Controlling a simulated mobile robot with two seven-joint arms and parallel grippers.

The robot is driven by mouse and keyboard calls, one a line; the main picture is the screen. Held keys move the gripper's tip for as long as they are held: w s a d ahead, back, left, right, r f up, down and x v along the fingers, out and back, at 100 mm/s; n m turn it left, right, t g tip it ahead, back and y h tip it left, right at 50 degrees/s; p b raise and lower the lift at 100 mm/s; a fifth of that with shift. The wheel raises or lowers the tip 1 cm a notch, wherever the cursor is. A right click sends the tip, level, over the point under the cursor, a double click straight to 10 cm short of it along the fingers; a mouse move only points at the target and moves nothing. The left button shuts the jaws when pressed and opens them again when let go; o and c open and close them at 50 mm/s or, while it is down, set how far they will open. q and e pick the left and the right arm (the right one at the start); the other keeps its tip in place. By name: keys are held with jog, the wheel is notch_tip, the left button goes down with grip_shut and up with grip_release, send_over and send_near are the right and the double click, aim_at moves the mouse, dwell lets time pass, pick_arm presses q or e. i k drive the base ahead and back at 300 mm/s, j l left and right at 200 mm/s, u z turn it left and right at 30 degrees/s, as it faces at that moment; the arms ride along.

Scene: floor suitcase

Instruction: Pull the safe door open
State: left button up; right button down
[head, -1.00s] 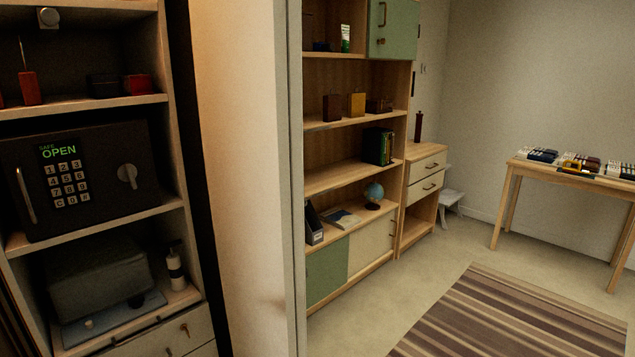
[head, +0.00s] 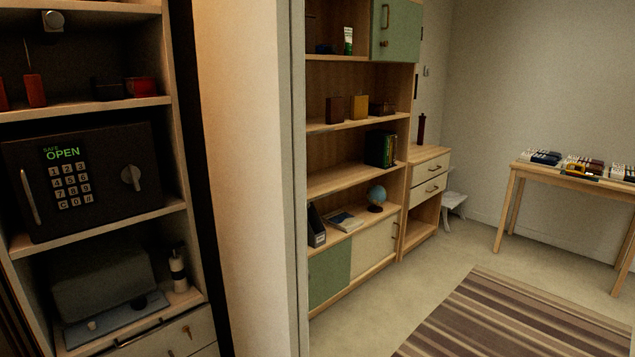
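The black safe (head: 110,205) sits on a middle shelf of the cabinet at the left of the head view. Its door looks shut. A green display (head: 62,153) on it reads "SAFE OPEN", above a keypad (head: 72,185) with white keys. A long metal handle (head: 29,196) stands upright at the door's left side, and a round grey knob (head: 131,178) is at its right. Neither of my grippers shows in the head view.
A pale wall edge (head: 245,180) stands right of the cabinet. Beyond it are a wooden shelf unit (head: 340,180), a small table (head: 570,178) with several items on it, and a striped rug (head: 500,320). Open floor lies between the shelf unit and the rug.

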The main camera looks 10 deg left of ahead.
aim_at(106, 153)
jog(key=u, duration=1.3)
